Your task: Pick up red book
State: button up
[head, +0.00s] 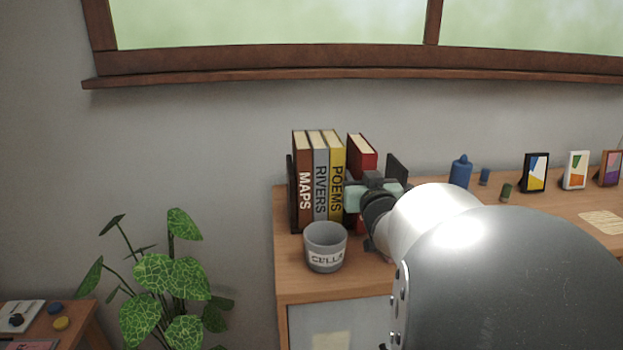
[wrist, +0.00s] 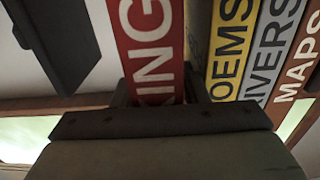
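The red book (head: 362,152) stands on the wooden cabinet top, right of the yellow book with a gap between them. My gripper (head: 372,192) is in front of it and covers its lower part in the head view. In the wrist view the red spine (wrist: 150,45) with white letters runs down between the two dark fingers of my gripper (wrist: 158,92). One finger is on each side of the book. Both fingers look very close to its covers, but whether they press on it cannot be told. The fingertips are partly hidden.
The yellow POEMS (head: 335,180), grey RIVERS (head: 320,180) and brown MAPS (head: 302,180) books stand left of it. A dark bookend (head: 397,168) is on the right. A blue bottle (head: 460,172) and frames (head: 535,172) are farther right.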

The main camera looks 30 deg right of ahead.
grip_shut()
jog(key=shift+r, duration=0.2)
